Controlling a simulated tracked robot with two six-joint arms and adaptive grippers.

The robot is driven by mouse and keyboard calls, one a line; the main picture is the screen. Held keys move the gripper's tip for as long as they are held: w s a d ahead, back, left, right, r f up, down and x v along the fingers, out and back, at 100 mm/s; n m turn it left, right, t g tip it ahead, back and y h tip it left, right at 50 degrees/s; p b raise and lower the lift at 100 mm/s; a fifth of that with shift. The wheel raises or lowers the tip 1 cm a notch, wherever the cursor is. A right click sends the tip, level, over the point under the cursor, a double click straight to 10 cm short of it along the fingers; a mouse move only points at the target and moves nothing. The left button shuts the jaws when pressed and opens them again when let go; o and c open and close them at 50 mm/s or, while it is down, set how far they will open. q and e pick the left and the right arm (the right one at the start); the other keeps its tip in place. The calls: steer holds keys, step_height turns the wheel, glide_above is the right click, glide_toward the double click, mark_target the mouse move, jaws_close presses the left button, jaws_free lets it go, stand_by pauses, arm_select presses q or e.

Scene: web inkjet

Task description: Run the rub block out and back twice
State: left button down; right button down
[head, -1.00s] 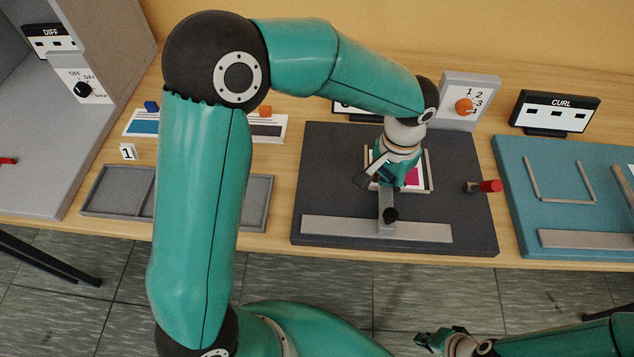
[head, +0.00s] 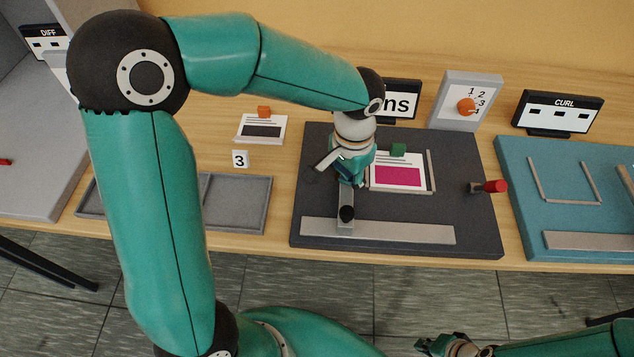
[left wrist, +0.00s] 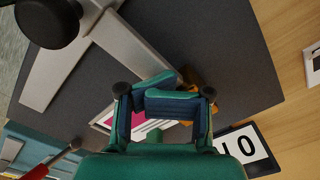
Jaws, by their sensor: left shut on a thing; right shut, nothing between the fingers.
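My left gripper (head: 345,172) is at the left part of the dark board (head: 465,220), shut at the end of a grey sliding bar with a black knob (head: 347,213). The rub block itself is mostly hidden by the fingers. In the left wrist view the gripper (left wrist: 165,98) is closed in, with an orange-brown bit (left wrist: 188,84) showing behind the fingers. The bar meets a long grey rail (head: 410,233) along the board's front. A printed sheet with a magenta patch (head: 398,176) lies right of my gripper, under a green clip (head: 398,150). My right gripper (head: 432,344) is shut and empty, low in front of the table.
A red-tipped handle (head: 494,186) sticks out at the board's right. Behind stand a dial panel with an orange knob (head: 466,106) and a display (head: 402,101). A teal board (head: 518,190) is at right; grey trays (head: 238,205) and a number 3 tag (head: 240,158) are at left.

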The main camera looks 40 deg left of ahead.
arm_select(q)
steer(key=shift+s+a+f+b, duration=0.1)
steer(key=shift+s+a, duration=0.4)
steer(key=shift+a, duration=0.3)
steer(key=shift+s+a+b, duration=0.1)
steer(key=shift+s+a, duration=0.35)
steer(key=shift+a, duration=0.35)
steer(key=shift+s+a+f+b, duration=0.1)
steer(key=shift+s+a, duration=0.4)
steer(key=shift+a, duration=0.3)
steer(key=c, duration=0.6)
jaws_free()
steer(key=shift+o, duration=0.2)
steer(key=shift+r, duration=0.15)
step_height(320, 180, up, 8)
steer(key=p, duration=0.6)
